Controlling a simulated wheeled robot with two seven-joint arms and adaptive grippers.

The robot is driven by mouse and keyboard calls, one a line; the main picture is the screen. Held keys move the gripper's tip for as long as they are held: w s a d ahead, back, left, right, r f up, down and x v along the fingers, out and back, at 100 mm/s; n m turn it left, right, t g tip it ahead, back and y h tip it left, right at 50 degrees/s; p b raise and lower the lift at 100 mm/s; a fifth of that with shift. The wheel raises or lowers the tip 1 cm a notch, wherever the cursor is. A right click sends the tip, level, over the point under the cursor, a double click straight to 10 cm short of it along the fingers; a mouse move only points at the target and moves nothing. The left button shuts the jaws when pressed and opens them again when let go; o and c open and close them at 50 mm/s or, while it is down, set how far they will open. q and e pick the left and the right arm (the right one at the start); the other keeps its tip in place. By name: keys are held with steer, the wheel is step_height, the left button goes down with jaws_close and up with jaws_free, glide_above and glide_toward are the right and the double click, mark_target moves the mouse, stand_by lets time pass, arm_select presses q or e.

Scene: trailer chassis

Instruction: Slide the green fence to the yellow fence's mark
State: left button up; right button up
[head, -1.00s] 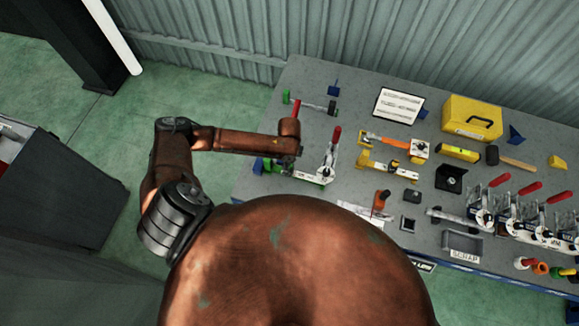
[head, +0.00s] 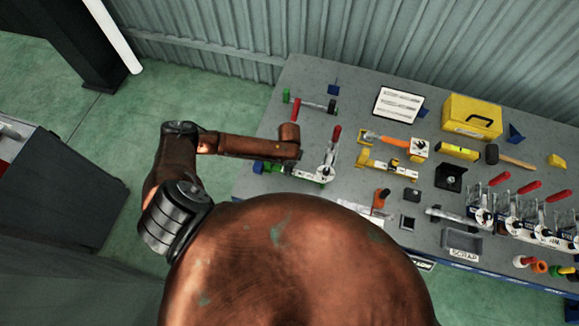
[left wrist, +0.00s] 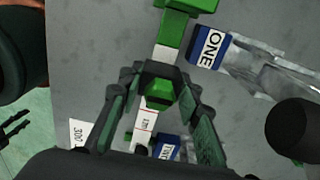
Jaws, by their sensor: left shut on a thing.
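The green fence (left wrist: 159,92) is a small green block between my left gripper's fingers in the left wrist view. My left gripper (left wrist: 160,78) is shut on it, above a white scale strip (left wrist: 147,120) with printed marks. In the head view my left forearm covers the gripper, and green parts (head: 271,167) show just below the arm on the bench's left side. A yellow fence-like piece (head: 374,160) sits near the middle of the bench; its mark is too small to read. My right gripper is not in view.
A blue ONE label (left wrist: 208,48) and a clamp (head: 328,160) with a red handle are close right of the gripper. Another green block (left wrist: 187,5) is ahead. A yellow toolbox (head: 471,117) and several toggle clamps (head: 515,215) stand farther right on the grey bench.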

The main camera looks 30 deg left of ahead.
arm_select(q)
jaws_close()
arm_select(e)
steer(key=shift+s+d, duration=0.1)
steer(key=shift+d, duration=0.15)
arm_select(q)
steer(key=d, duration=0.2)
steer(key=w+d, duration=0.1)
steer(key=d, duration=0.1)
steer(key=shift+d+p, duration=0.1)
steer(key=shift+p, duration=0.25)
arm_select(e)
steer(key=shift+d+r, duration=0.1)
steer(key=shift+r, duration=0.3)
arm_select(q)
steer(key=shift+o, duration=2.1)
jaws_free()
steer(key=o, duration=0.3)
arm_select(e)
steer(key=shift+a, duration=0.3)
arm_select(q)
steer(key=shift+o, duration=0.2)
